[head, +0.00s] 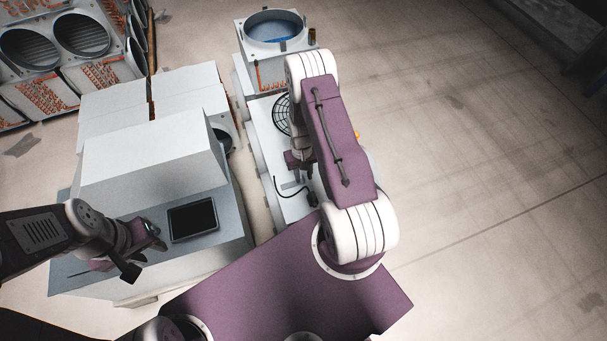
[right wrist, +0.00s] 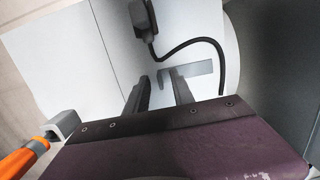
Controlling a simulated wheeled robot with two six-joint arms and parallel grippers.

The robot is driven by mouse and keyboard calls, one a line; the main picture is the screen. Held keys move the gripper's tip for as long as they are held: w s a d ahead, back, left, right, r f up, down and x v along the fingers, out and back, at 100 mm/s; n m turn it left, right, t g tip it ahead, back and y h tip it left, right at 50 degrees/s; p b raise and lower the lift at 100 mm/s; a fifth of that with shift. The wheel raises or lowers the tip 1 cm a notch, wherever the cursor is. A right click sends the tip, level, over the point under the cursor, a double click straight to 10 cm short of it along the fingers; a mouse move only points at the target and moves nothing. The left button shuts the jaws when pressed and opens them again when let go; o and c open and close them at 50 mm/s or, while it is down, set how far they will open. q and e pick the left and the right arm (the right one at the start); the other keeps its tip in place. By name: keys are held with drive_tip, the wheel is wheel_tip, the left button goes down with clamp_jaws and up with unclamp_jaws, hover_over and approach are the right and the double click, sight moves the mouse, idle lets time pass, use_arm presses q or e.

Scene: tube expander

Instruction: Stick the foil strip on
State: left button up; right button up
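A flat grey strip (right wrist: 198,69), apparently the foil strip, lies on a white surface in the right wrist view, just beyond my right gripper's fingertips. A grey patch that may be the same strip (head: 289,186) shows in the head view. My right gripper (right wrist: 159,82) is open, its two dark fingers apart, with nothing held between them. In the head view the right gripper (head: 299,168) points down over the white bench, partly hidden by its arm. My left gripper (head: 140,258) is over the grey console at the left, away from the strip; its finger gap is unclear.
A black cable with a plug (right wrist: 145,22) lies close beside the strip. An orange-handled tool (right wrist: 22,160) is at the lower left of the wrist view. A black round guard (head: 281,116) and a white unit with a blue-lined opening (head: 272,30) stand behind. The right floor is clear.

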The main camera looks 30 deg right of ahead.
wheel_tip(320, 180, up, 9)
drive_tip(key=w+p, duration=0.1)
drive_tip(key=p, duration=0.1)
idle(0.5)
